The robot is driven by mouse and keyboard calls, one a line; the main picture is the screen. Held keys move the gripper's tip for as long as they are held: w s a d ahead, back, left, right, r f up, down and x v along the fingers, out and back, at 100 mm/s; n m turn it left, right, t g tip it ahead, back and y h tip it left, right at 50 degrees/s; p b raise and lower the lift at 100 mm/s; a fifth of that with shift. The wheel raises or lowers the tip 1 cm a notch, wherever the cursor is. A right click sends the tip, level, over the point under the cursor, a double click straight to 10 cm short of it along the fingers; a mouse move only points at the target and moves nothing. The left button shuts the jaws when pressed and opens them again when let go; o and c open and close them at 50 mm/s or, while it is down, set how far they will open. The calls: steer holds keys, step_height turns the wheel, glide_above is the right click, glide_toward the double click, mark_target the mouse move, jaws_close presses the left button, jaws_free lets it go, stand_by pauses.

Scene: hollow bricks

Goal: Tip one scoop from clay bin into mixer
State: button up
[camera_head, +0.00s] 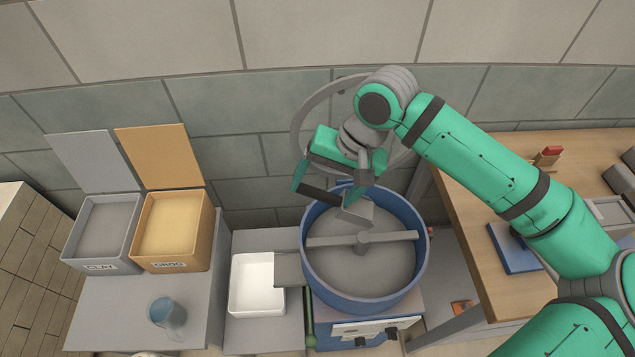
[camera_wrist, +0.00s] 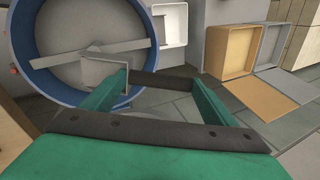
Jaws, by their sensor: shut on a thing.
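My gripper (camera_head: 325,194) is shut on the dark handle of a scoop, whose grey metal head (camera_head: 357,212) hangs tilted over the open mixer drum. In the wrist view the handle (camera_wrist: 165,82) lies between my green fingers and the scoop head (camera_wrist: 104,73) shows over the drum. I cannot tell whether the scoop holds clay. The blue mixer (camera_head: 423,250) has a crossbar over a grey floor or fill. The grey clay bin (camera_head: 98,267), labelled CLAY, stands at the far left with its lid up and grey material inside.
A tan GROG bin (camera_head: 170,266) stands open beside the clay bin. A blue-grey jug (camera_head: 167,314) stands in front of them. A white tray (camera_head: 257,310) lies left of the mixer. A wooden bench (camera_head: 480,262) is at the right. A wall stands close behind.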

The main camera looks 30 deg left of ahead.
mark_target(328, 195)
steer(key=d+y, duration=0.1)
steer(key=w+d+r+g+y, duration=0.1)
steer(key=d+y, duration=0.1)
steer(key=y, duration=0.1)
steer(key=shift+w+d+r+g, duration=0.15)
steer(key=shift+w+d+g, duration=0.05)
steer(key=shift+d+g, duration=0.15)
steer(key=shift+w+d+r+g+y, duration=0.2)
steer(key=shift+d+r+g+y, duration=0.1)
steer(key=shift+d+y, duration=0.45)
steer(key=shift+w+d+r+g+y, duration=0.15)
steer(key=shift+w+d+g+y, duration=0.1)
steer(key=shift+d+y, duration=0.5)
steer(key=shift+w+d+r+g+y, duration=0.25)
steer(key=shift+d+y, duration=0.35)
steer(key=shift+y, duration=0.3)
step_height(328, 195, up, 5)
steer(key=t+h, duration=0.1)
steer(key=h, duration=0.2)
steer(key=t+h, duration=0.1)
steer(key=h, duration=0.2)
steer(key=t+h, duration=0.1)
steer(key=h, duration=0.2)
steer(key=shift+t+h, duration=0.25)
steer(key=shift+h, duration=0.15)
